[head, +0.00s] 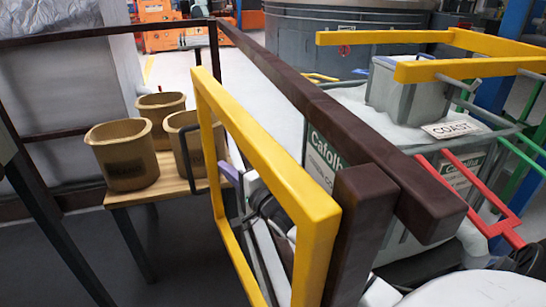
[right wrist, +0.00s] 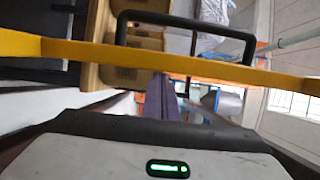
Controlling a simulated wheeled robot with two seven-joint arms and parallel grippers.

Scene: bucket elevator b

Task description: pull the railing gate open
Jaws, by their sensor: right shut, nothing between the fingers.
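The yellow railing gate (head: 262,150) stands upright in the middle of the head view, beside a dark brown post (head: 352,225). Its dark loop handle (head: 183,160) sticks out from the far upright, on the left side. In the right wrist view the yellow bar (right wrist: 200,67) crosses the picture, with the handle (right wrist: 185,35) beyond it. My right gripper (head: 229,172) is at the gate's right side, partly hidden behind the yellow frame. Its purple fingers (right wrist: 163,100) are shut and empty, apart from the handle. My left gripper is not in view.
A dark rail (head: 320,110) runs above and right of the gate. A wooden table (head: 165,185) with three tan buckets (head: 122,155) stands left, close to the handle. Grey bins (head: 410,90) and red, yellow and green rails crowd the right. Open floor lies beyond.

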